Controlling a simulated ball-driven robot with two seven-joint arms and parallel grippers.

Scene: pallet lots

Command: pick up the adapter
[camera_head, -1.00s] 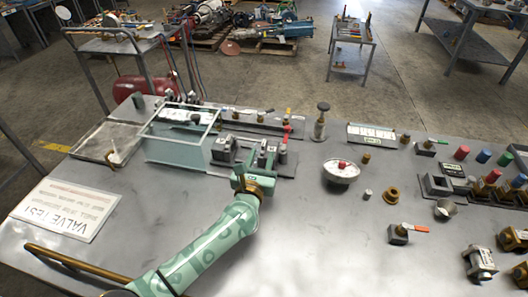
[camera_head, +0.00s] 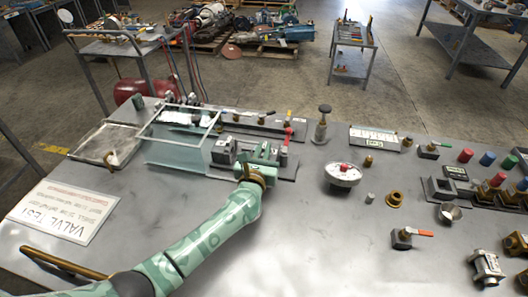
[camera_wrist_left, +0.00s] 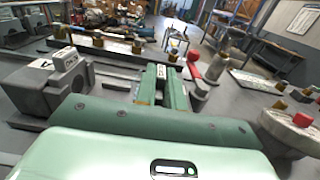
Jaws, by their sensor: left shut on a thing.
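My left gripper (camera_head: 262,155) reaches over the test fixture (camera_head: 222,151), a dark plate with grey blocks on the bench. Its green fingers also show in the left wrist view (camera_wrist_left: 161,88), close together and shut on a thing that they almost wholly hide. This is likely the adapter, but I cannot make out its shape. In the wrist view, a grey block marked with a letter (camera_wrist_left: 58,82) stands left of the fingers. My right gripper is not in view.
A glass-sided guard (camera_head: 172,152) stands left of the fixture. A red-handled valve (camera_head: 287,137) and a round gauge (camera_head: 343,174) are to the right. A brass flanged fitting (camera_head: 394,198) and several valves lie farther right. The front middle of the bench is clear.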

